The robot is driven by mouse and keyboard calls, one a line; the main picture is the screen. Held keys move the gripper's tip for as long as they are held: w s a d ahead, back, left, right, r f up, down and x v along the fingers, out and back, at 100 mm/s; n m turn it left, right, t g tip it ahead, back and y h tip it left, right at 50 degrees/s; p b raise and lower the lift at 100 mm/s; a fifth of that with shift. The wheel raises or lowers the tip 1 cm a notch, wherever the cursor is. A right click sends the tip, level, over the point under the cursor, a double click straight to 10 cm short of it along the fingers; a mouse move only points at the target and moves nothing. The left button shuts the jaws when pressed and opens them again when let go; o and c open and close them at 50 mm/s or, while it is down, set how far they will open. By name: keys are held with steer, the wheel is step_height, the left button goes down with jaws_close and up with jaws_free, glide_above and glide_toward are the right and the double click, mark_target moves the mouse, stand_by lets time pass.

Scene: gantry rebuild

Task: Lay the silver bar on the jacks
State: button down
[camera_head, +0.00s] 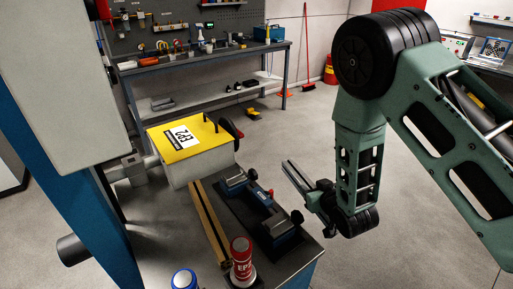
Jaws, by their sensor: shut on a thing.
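My gripper (314,196) is at the right of the bench, out past its right edge, and is shut on the silver bar (294,174). The bar is a long narrow grey piece that points up and left from the fingers, clear of the bench. The jacks look to be the blue and black pieces on a dark plate, one farther back (236,182) and one nearer (279,228). The bar is apart from them, to their right. The fingertips are small and partly hidden.
A red can (242,262) and a blue-topped can (184,281) stand at the bench front. A blue column (62,175) rises at left. Open floor lies right.

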steer(key=s+a+r+n+y+p, duration=0.1)
steer(key=a+r+p, duration=0.2)
steer(key=a+r, duration=0.4)
steer(key=s+a+r+n+y+p, duration=0.1)
steer(key=s+a+r+y+p, duration=0.2)
steer(key=a, duration=0.6)
steer(key=shift+n+g+h, duration=0.3)
steer(key=shift+g+h, duration=0.1)
steer(key=shift+h, duration=0.2)
steer(key=shift+w+a+f+b, duration=0.15)
steer(key=shift+a+f+b, duration=0.05)
steer(key=shift+f+b, duration=0.55)
steer(key=shift+w+a+f+b, duration=0.2)
steer(key=shift+f+b, duration=0.3)
steer(key=shift+f, duration=0.4)
steer(key=shift+w+a+f+b, duration=0.15)
steer(key=shift+f+b, duration=0.5)
steer(key=shift+f, duration=0.2)
steer(key=shift+f+b, duration=0.1)
steer(key=shift+b, duration=0.2)
steer(key=c, duration=0.8)
jaws_free()
steer(key=shift+s+f, duration=0.1)
steer(key=shift+d, duration=0.1)
